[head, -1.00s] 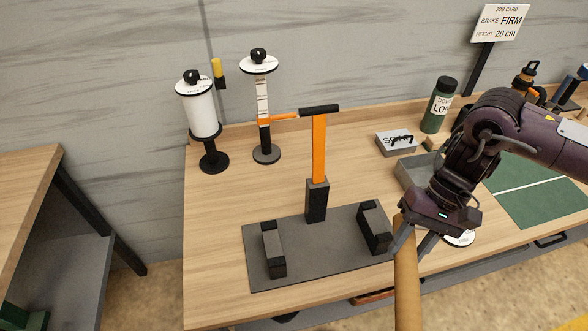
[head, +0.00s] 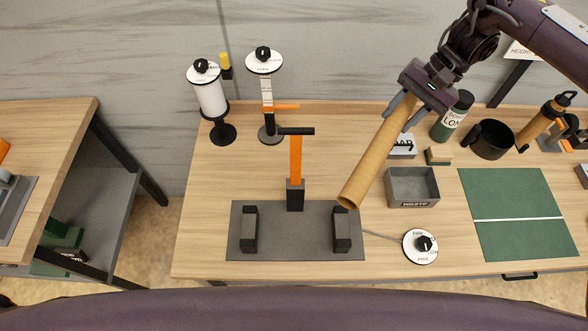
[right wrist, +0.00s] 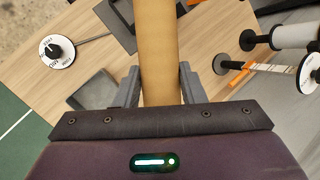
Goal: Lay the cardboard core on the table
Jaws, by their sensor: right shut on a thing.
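The cardboard core (head: 372,160) is a long tan tube. My right gripper (head: 408,108) is shut on it near its upper end and holds it tilted above the table (head: 205,240). Its open lower end points down and to the left, over the right part of the dark grey mat; whether it touches anything there I cannot tell. In the right wrist view the core (right wrist: 158,45) runs between the two fingers (right wrist: 158,88). My left gripper is not in view.
A stand with an orange upright (head: 296,160) and two black blocks is at the mat (head: 290,245). A grey waste bin (head: 412,203), a dial (head: 421,246) and a green mat (head: 515,245) lie to the right. Two spool posts stand at the back left. Bare table shows at the left.

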